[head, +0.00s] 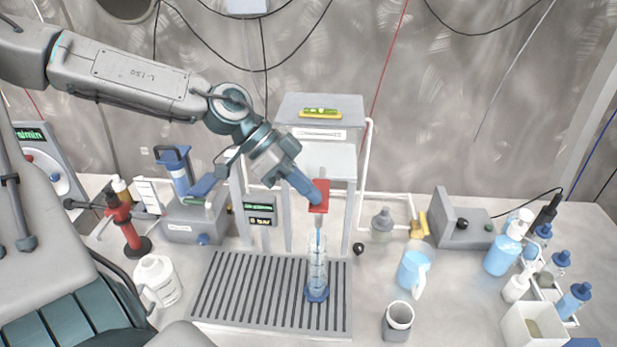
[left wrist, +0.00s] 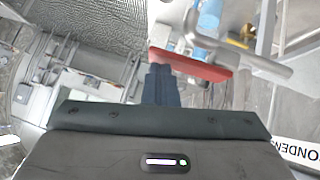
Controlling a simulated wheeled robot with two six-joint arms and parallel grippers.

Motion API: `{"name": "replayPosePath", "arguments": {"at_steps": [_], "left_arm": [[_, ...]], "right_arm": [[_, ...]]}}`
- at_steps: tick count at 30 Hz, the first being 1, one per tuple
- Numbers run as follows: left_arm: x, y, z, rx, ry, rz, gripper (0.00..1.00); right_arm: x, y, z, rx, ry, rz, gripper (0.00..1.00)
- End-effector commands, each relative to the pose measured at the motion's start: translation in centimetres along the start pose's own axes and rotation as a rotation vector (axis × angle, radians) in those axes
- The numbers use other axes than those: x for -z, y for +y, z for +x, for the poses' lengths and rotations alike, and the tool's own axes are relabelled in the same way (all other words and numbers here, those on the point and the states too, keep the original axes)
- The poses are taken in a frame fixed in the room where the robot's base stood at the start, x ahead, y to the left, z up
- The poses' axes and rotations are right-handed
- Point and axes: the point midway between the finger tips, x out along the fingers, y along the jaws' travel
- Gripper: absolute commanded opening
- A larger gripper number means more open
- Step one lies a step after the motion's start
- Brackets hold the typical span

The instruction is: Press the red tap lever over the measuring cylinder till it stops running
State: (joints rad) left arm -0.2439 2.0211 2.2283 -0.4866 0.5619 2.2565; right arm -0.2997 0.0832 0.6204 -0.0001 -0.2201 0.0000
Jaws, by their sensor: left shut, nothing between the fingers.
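The red tap lever (head: 319,197) is on the front of the grey dispenser stand, above the measuring cylinder. My left gripper (head: 312,193) is shut, with its fingertips at the lever, apparently touching it. In the left wrist view the shut fingers (left wrist: 160,84) point at the red lever (left wrist: 192,65); exact contact is hard to tell. A thin blue stream (head: 318,238) shows between the tap and the clear measuring cylinder (head: 317,268). The cylinder stands upright on its blue foot on the slotted drip tray (head: 229,297). Its liquid level is hard to read. My right gripper is out of view.
A white jug (head: 157,281) stands left of the tray. A grey cup (head: 398,318) and a jug of blue liquid (head: 413,269) stand right of it. Several bottles crowd the far right. A red-topped stand (head: 124,222) is at the left.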

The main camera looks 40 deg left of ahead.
Motion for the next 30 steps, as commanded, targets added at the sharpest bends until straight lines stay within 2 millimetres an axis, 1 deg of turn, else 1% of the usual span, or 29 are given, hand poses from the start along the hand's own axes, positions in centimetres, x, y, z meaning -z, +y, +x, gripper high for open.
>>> {"name": "replayPosePath", "arguments": {"at_steps": [9, 21, 30], "left_arm": [[-0.03, -0.01, 0.02, 0.000, -0.001, 0.000, 0.00], [-0.03, 0.00, 0.02, 0.000, -0.001, 0.000, 0.00], [-0.03, 0.00, 0.02, 0.000, -0.001, 0.000, 0.00]], "right_arm": [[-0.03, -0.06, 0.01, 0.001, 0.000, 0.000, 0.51], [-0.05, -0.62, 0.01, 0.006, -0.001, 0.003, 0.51], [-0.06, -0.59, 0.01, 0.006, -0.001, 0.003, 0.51]]}}
